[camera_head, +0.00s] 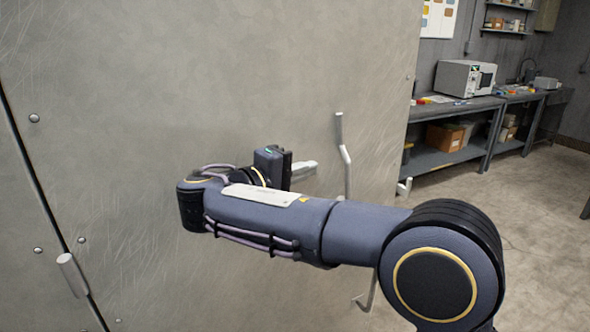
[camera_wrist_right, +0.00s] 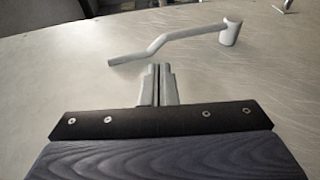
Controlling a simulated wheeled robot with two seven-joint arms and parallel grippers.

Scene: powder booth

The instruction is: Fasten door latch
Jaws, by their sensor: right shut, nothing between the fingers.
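The grey door panel (camera_head: 230,70) fills the left and middle of the head view. A light metal latch lever (camera_head: 344,155) with a bend in it stands on its face, with its lower end hidden behind my right arm. In the right wrist view the lever (camera_wrist_right: 165,44) runs to a round pivot post (camera_wrist_right: 230,32). A small metal hook (camera_head: 404,187) sits at the door's right edge. My right gripper (camera_head: 314,166) is shut and empty, left of the lever; in the wrist view its fingertips (camera_wrist_right: 157,68) are just short of the lever. Contact cannot be told. My left gripper is out of view.
Another bent metal bar (camera_head: 370,292) shows below my right arm. A hinge-like cylinder (camera_head: 70,275) is at the panel's lower left seam. Workbenches (camera_head: 450,165) with boxes and a machine (camera_head: 465,78) stand back right. The floor (camera_head: 530,220) there is clear.

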